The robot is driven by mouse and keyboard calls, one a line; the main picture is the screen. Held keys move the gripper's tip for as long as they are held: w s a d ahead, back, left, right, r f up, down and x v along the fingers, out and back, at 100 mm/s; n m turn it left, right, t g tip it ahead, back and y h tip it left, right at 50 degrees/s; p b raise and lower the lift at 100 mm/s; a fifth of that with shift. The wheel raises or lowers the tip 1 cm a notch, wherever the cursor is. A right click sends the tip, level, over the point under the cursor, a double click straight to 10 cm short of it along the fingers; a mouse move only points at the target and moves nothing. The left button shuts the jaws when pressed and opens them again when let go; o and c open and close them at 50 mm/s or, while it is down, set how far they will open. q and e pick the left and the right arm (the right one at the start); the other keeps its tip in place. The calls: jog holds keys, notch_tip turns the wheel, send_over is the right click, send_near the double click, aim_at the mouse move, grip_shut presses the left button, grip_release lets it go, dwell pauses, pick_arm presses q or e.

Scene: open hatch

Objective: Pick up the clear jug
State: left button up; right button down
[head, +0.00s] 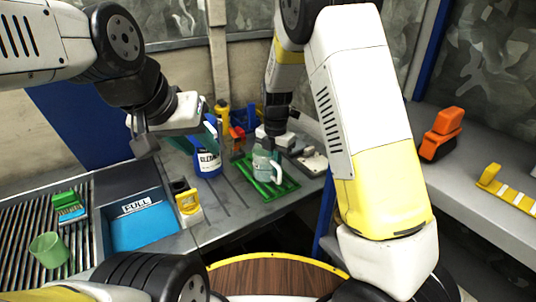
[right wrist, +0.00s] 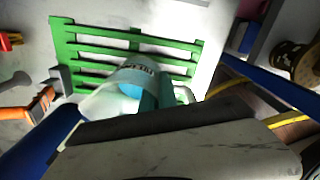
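The clear jug (head: 263,166) is a pale teal see-through vessel with a light handle on its right side, standing on a green slatted rack (head: 287,187). My right gripper (head: 273,141) is right above and behind its top. In the right wrist view the jug (right wrist: 138,75) shows lettering and is partly hidden by the gripper body. The fingertips are hidden, so I cannot tell whether they touch it. My left gripper (head: 180,138) is open and empty, left of the blue bottle and above the counter.
A blue bottle (head: 207,162) stands close left of the rack, with an orange tool (head: 237,135) behind. An orange object (head: 441,135) sits on the right shelf.

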jog(key=shift+r, duration=0.1)
jog(key=shift+r, duration=0.6)
notch_tip(320, 180, up, 2)
jog(key=shift+w+r, duration=0.1)
jog(key=shift+r, duration=0.05)
jog(key=s+r, duration=0.1)
jog(key=s, duration=1.5)
jog(key=shift+r, duration=0.15)
jog(key=shift+s, duration=0.1)
dwell(0.8)
jog(key=shift+a, duration=0.1)
